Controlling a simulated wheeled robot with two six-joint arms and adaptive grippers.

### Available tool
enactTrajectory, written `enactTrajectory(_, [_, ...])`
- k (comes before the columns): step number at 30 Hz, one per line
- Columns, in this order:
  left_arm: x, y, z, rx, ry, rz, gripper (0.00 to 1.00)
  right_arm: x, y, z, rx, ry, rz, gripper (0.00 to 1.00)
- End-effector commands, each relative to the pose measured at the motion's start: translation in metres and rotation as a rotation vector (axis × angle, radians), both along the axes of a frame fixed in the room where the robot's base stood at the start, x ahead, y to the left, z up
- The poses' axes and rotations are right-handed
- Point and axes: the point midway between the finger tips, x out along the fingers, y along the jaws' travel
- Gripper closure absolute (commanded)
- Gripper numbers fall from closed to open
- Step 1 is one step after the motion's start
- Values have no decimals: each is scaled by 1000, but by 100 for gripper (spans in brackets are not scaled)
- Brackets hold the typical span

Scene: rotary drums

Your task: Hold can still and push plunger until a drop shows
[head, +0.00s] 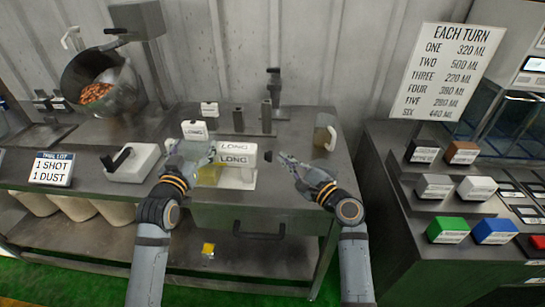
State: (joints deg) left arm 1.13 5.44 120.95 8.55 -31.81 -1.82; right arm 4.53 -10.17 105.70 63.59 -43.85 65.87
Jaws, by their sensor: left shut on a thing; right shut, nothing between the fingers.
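A yellowish, see-through can (208,175) stands on the metal bench in the middle of the head view, beside a white block marked LDNG (236,158). My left gripper (207,152) is shut at its upper part, and the fingers partly hide it. A small dark knob (268,156) shows at the right of the white block; I cannot tell whether it is the plunger. My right gripper (283,158) is shut and empty just right of that knob, seemingly apart from it. No drop can be made out.
A second white labelled block (194,130) and dark upright posts (266,115) stand behind. An amber-filled jug (325,134) is behind my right gripper. A white lever box (131,163) and a tilted drum (100,80) are left. A sign (455,70) hangs at right.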

Motion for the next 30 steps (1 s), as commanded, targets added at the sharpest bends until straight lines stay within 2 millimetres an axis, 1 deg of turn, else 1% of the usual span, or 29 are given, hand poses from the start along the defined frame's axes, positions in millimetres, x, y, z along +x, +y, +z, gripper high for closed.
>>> enactTrajectory(1, [0,0,-8,1,19,1,68,0,0,-1,0,0,0,100])
enactTrajectory(5, [0,0,-8,1,19,1,68,0,1,-1,0,0,0,100])
enactTrajectory(13, [0,0,-8,1,18,1,68,3,9,-2,2,1,1,100])
enactTrajectory(30, [0,0,-8,1,18,1,68,4,14,1,7,-4,1,100])
